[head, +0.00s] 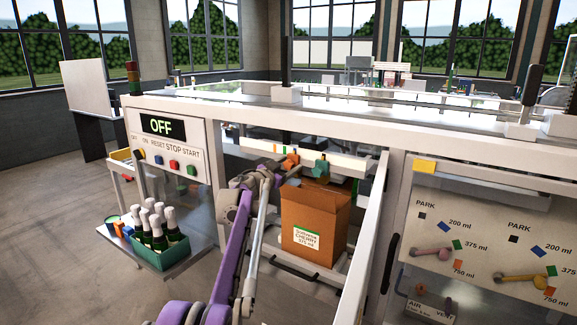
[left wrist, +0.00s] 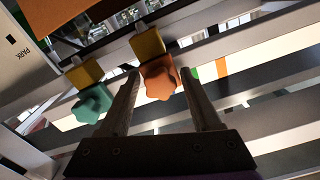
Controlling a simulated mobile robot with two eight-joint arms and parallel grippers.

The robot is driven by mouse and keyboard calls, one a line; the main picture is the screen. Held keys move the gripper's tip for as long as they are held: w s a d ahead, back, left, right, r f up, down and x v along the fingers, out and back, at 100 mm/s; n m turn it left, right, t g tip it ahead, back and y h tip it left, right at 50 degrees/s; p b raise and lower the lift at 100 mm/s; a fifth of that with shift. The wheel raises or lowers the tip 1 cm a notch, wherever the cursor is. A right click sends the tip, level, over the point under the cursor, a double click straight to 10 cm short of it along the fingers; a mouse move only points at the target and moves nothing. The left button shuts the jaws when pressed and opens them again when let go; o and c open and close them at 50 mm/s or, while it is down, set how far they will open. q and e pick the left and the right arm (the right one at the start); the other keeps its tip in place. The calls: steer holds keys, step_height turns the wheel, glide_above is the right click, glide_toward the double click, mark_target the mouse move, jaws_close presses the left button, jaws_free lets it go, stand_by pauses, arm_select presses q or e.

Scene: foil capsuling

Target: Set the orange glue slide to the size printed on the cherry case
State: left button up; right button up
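The orange glue slide knob (head: 290,161) is on a rail under the machine's top, beside a teal knob (head: 321,168). In the left wrist view the orange knob (left wrist: 158,80) hangs from a yellow block. My left gripper (left wrist: 161,77) is open, with one finger on each side of the orange knob; I cannot tell whether they touch it. In the head view the left gripper (head: 279,172) is at the rail. The brown cherry case (head: 318,215) stands below, its label (head: 306,240) small but seeming to read 375 ml. My right gripper is out of view.
The left wrist view shows a PARK mark (left wrist: 10,38), the teal knob (left wrist: 92,103), a green mark (left wrist: 194,73) and an orange mark (left wrist: 221,65) along the rail. A green crate of bottles (head: 160,255) stands left. The machine display (head: 161,126) reads OFF.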

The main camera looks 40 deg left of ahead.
arm_select(q)
jaws_close()
steer(key=a, duration=0.4)
steer(key=shift+s+a, duration=0.1)
steer(key=shift+s, duration=0.15)
steer(key=o, duration=0.7)
jaws_free()
steer(key=shift+o, duration=0.2)
